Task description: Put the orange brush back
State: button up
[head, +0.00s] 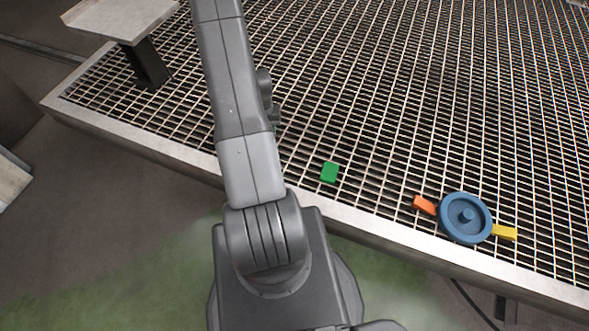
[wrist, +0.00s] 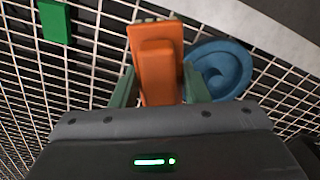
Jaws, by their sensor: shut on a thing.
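In the wrist view my gripper (wrist: 158,88) is shut on an orange block-like thing, the orange brush (wrist: 157,50), with a narrower raised part on top. One greenish finger is on each side of it. I cannot tell whether it touches the grating below. In the head view my arm runs out at the top edge, so my gripper does not show there. A small orange piece (head: 424,204) sits at the left edge of a blue disc with a knob (head: 452,228) in that view. I cannot tell how it relates to the held brush.
A yellow piece (head: 505,233) sits at the disc's right. A green block (head: 330,172) lies on the grating (head: 400,90). A grey tray on a post (head: 118,18) stands upper left. The wrist view shows a blue round thing (wrist: 225,72) and a green block (wrist: 54,20).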

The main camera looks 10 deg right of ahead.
aim_at(296, 164)
jog(key=d+f+m+b, duration=0.5)
jog(key=d+f+b, duration=0.5)
jog(key=b, duration=1.2)
jog(key=f+b, duration=0.1)
jog(key=f, duration=0.1)
jog(key=f+b, duration=0.1)
jog(key=f, duration=0.2)
jog(key=f+b, duration=0.2)
jog(key=f, duration=0.1)
jog(key=shift+s+d+f, duration=0.2)
jog(key=shift+s+d, duration=0.1)
jog(key=shift+s, duration=0.05)
jog(key=shift+f, duration=0.2)
jog(key=o, duration=0.9)
jog(key=shift+r, duration=0.1)
notch_tip(296, 164, up, 12)
jog(key=p, duration=0.4)
jog(key=shift+s+r+p, duration=0.1)
jog(key=shift+p, duration=0.2)
